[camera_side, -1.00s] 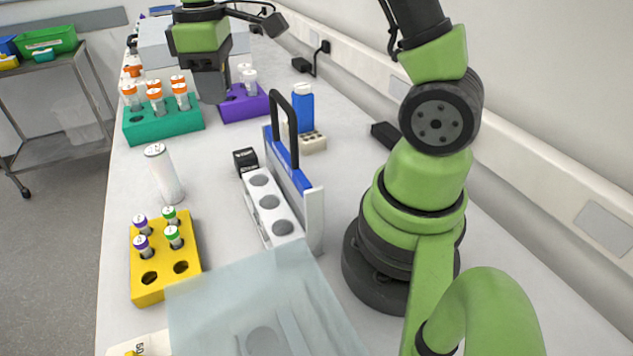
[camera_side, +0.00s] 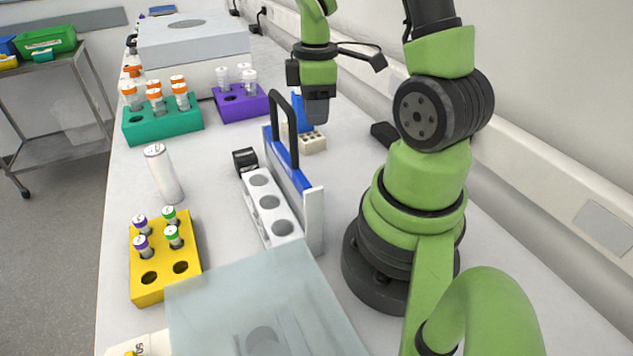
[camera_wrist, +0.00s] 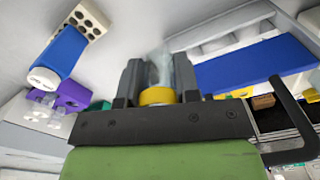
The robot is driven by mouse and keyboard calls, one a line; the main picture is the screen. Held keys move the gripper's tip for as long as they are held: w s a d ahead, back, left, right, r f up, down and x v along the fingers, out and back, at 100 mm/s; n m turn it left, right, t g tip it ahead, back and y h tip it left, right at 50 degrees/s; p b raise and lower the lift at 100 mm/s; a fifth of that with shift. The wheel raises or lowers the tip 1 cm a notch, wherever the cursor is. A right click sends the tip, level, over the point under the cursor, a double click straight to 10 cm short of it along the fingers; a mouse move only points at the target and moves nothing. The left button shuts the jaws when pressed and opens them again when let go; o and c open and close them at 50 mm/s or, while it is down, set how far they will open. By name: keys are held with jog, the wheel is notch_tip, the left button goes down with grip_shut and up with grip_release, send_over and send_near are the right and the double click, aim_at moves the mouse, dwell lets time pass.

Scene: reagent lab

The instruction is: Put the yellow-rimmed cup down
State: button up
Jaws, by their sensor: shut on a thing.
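The yellow-rimmed cup shows between my fingers in the wrist view, as a yellow ring (camera_wrist: 157,96) with a clear, blurred body beyond it. My gripper (camera_wrist: 158,75) is shut on it. In the side view my gripper (camera_side: 316,112) hangs in front of the blue bottle, behind the black-handled carrier. The cup cannot be made out there.
The blue-and-white carrier (camera_side: 313,215) has a tall black handle. The blue bottle (camera_wrist: 60,52) and a pale block with holes (camera_side: 313,144) are close by. A purple rack (camera_side: 240,107), green rack (camera_side: 162,122) and yellow rack (camera_side: 147,275) hold tubes. A white tube (camera_side: 163,175) stands alone.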

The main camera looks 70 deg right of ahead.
aim_at(315, 183)
notch_tip(315, 183, down, 14)
jog(key=shift+f, duration=0.2)
dwell(0.4)
jog(key=o, duration=0.9)
jog(key=shift+f, duration=0.1)
notch_tip(315, 183, up, 12)
jog(key=shift+r, duration=0.15)
dwell(0.4)
